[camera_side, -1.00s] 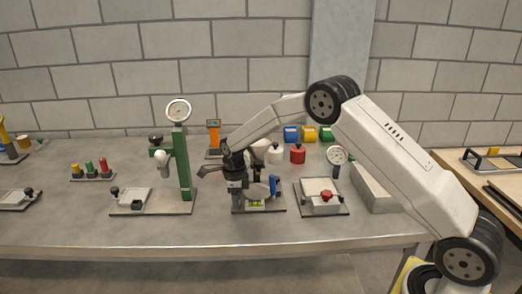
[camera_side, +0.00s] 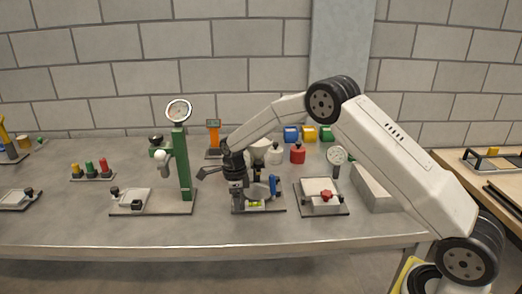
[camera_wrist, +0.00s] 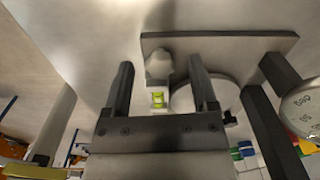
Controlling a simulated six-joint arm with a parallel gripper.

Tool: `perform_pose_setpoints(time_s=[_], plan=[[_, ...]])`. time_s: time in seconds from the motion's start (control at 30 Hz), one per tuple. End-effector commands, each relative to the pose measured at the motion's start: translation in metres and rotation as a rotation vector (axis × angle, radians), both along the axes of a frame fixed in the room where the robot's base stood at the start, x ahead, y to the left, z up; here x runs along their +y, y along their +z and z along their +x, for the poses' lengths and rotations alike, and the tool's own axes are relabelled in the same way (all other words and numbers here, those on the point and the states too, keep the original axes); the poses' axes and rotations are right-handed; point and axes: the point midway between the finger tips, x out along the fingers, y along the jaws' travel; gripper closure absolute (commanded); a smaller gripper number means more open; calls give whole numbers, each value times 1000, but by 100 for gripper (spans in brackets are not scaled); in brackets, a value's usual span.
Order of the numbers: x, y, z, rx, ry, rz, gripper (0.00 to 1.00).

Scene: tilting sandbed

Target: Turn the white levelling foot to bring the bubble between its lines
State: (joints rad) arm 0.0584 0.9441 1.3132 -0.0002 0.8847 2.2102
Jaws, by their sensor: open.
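The small levelling stand has a dark base plate (camera_side: 272,209) and a yellow-green bubble vial (camera_side: 255,204) at its front. The vial (camera_wrist: 158,100) also shows between my fingers in the wrist view, with dark marks. It is too small to tell where the bubble lies against its lines. A pale, rounded part (camera_wrist: 158,63), seemingly the white levelling foot, sits between my fingertips in the wrist view, with gaps at both sides. My gripper (camera_side: 239,207) points down at the left part of the stand, open. In the side view my fingers and wrist hide much of the stand.
A blue upright part (camera_side: 273,185) stands close right of my gripper. A green column with a dial (camera_side: 184,165) stands to the left. A plate with a red knob (camera_side: 326,195) is to the right. Bare bench lies in front.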

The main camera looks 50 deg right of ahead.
Motion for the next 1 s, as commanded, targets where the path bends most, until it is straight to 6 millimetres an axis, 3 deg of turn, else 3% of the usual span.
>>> perform_pose_setpoints(time_s=[0.27, 0.7, 1.0], plan=[[0, 16, 1, -4, 0, 0, 25], [0, 69, 1, -2, 0, -1, 25], [0, 78, 0, 0, 0, 0, 25]])
